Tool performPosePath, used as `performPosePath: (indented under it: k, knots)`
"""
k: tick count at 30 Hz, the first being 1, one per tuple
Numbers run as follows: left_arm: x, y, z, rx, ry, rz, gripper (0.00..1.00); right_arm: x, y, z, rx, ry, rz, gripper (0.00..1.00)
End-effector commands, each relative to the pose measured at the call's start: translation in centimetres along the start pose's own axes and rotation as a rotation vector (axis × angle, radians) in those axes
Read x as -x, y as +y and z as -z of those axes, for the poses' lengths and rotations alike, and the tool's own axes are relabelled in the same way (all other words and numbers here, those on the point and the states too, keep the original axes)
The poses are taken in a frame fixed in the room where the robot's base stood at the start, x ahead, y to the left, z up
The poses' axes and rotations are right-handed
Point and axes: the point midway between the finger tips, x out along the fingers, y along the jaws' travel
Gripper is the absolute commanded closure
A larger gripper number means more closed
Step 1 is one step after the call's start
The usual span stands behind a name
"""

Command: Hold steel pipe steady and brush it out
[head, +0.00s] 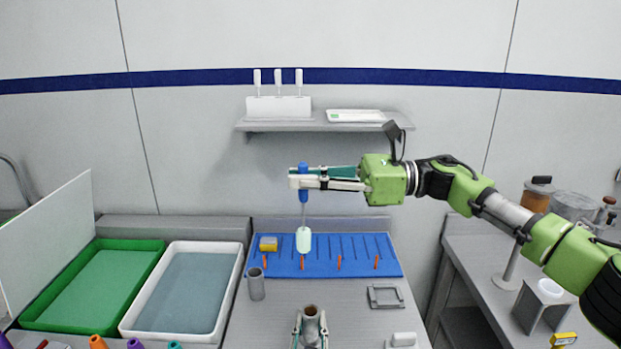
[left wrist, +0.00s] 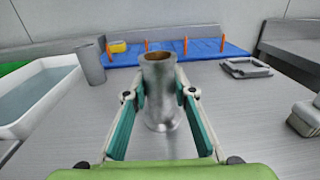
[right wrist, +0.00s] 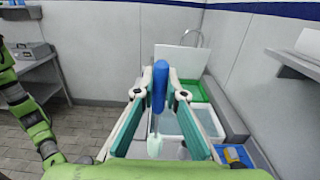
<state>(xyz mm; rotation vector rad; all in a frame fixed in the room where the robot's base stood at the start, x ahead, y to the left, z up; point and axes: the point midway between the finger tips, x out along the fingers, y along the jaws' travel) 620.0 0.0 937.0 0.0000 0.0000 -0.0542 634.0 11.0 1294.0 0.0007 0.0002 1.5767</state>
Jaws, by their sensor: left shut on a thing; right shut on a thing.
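The steel pipe (head: 311,322) stands upright on the bench at the bottom of the head view, with a brownish inside at its top opening. My left gripper (left wrist: 160,92) is shut on this pipe, one finger on each side, in the left wrist view. My right gripper (head: 301,181) is shut on the blue handle of the brush (head: 303,168). The brush hangs down, its pale green head (head: 303,240) in the air in front of the blue mat. The blue handle (right wrist: 160,85) also shows between the fingers in the right wrist view.
A second grey pipe (head: 256,284) stands left of the held one. A blue mat (head: 350,258) with orange pegs and a yellow sponge (head: 268,244) lies behind. A white water tray (head: 128,325) and green tray (head: 160,247) are left. A grey frame (head: 385,304) lies right.

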Motion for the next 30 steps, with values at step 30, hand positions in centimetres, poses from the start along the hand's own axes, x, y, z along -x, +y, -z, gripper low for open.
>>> performPosePath:
  k: [30]
  knots:
    - [0.0, 0.0, 0.1, -0.001, 0.002, 0.0, 1.0, 1.3, 1.6, 11.2, 0.0, 0.0, 0.662, 1.0]
